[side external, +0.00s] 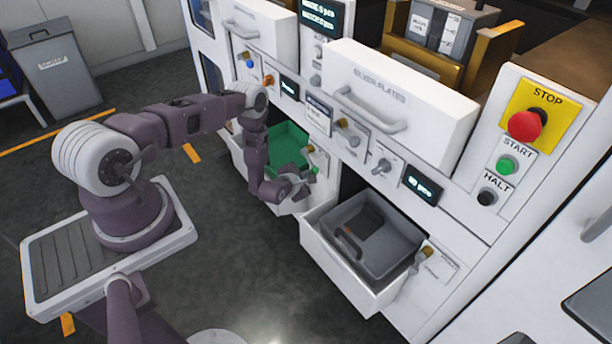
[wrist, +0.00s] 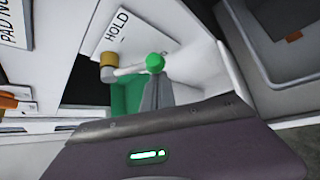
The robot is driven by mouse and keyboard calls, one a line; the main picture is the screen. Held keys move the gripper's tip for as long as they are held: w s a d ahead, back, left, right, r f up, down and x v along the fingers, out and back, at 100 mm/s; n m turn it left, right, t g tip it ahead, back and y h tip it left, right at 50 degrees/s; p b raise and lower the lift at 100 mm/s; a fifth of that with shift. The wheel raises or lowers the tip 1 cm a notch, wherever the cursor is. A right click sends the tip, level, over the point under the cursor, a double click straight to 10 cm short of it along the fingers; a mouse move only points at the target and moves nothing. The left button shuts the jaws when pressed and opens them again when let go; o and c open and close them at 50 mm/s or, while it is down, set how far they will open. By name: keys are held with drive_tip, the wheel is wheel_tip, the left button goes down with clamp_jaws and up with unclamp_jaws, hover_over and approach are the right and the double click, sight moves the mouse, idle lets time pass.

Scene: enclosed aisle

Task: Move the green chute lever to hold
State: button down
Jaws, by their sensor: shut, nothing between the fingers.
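The green chute lever shows in the wrist view as a white arm with a green ball knob (wrist: 155,62). It runs from a brass pivot (wrist: 107,66) on a white panel, beside a plate marked HOLD (wrist: 117,32). The lever arm points right in that view, roughly level. My gripper (wrist: 156,88) is shut and empty, with its grey fingertips just below the knob in the picture; I cannot tell whether they touch it. In the side view my gripper (side external: 300,183) is by the open drawer with the green bin (side external: 288,143), and hides much of the lever.
Right of my gripper an open white drawer (side external: 312,247) holds a grey bin (side external: 375,238). STOP (side external: 525,125), START (side external: 507,165) and HALT (side external: 488,197) buttons are at right.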

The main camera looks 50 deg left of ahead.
sight(313, 172)
drive_tip(key=shift+d+r+n+h, duration=0.35)
drive_tip(key=shift+r+n+h, duration=0.4)
drive_tip(key=shift+h, duration=0.25)
drive_tip(key=shift+d+r+n+h, duration=0.3)
drive_tip(key=shift+r+n+h, duration=0.25)
drive_tip(key=shift+r+h, duration=0.35)
drive_tip(key=shift+d+r, duration=0.15)
drive_tip(key=shift+r, duration=0.15)
